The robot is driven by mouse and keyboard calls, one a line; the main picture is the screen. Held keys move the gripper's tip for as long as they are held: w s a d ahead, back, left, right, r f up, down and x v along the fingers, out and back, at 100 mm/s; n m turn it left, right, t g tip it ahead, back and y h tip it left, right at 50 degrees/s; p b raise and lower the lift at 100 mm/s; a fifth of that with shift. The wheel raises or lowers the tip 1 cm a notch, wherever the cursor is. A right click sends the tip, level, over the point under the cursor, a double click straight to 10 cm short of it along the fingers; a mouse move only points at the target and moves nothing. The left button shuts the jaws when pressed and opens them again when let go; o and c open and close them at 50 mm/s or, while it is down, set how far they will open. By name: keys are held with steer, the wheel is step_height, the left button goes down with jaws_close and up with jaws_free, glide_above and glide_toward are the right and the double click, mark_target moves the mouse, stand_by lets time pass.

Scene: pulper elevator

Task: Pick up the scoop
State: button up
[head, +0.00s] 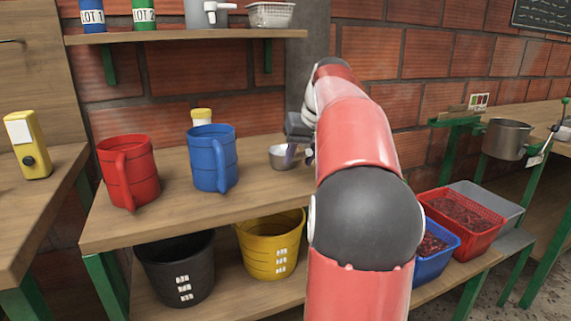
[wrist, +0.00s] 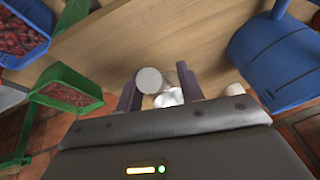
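A small metal cup, which looks like the scoop (head: 281,160), sits on the wooden bench (head: 255,200) against my gripper (head: 294,155). My arm hides part of it in the head view. In the wrist view, my gripper (wrist: 159,92) has its two fingers apart and pointing down at the bench. A pale round end and a shiny metal part of the scoop (wrist: 168,98) show between and just beyond the fingers. I cannot tell whether either finger touches it.
A blue mug (head: 212,160) and a red mug (head: 128,172) stand left of my gripper. A small yellow-labelled jar (head: 202,116) is behind the blue mug. Black (head: 178,270) and yellow (head: 268,250) buckets are below. Red (head: 462,220) and blue (head: 434,257) crates of cherries are at right.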

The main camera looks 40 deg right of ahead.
jaws_close()
steer(key=shift+r, duration=0.15)
